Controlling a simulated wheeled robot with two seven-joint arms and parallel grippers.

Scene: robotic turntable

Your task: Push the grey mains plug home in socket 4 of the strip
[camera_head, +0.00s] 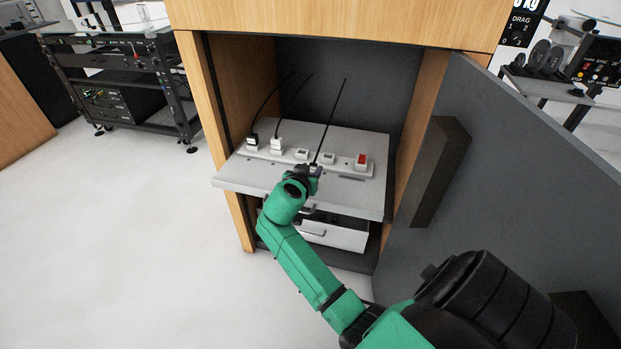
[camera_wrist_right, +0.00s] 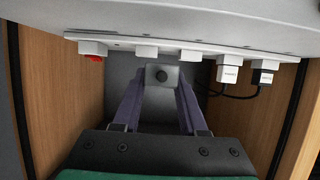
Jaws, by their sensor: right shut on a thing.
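The power strip (camera_head: 343,167) lies on a pull-out shelf inside a cabinet; it also shows along the top of the right wrist view (camera_wrist_right: 210,47). Two plugs (camera_head: 276,144) sit in its two left sockets. Two empty sockets follow, the right one (camera_head: 328,158) fourth from the left, then a red switch (camera_head: 361,160). My right gripper (camera_head: 316,169) is at the strip's front edge, shut on the grey plug (camera_wrist_right: 151,76), which shows between its fingers. The plug is apart from the sockets, near the fourth. Its pins are hidden. My left gripper is not in view.
The white shelf (camera_head: 237,183) juts out of the wooden cabinet. A drawer (camera_head: 335,235) is below. The open grey door (camera_head: 490,170) stands at the right. Black cables (camera_head: 328,123) rise behind the strip, one from the held plug.

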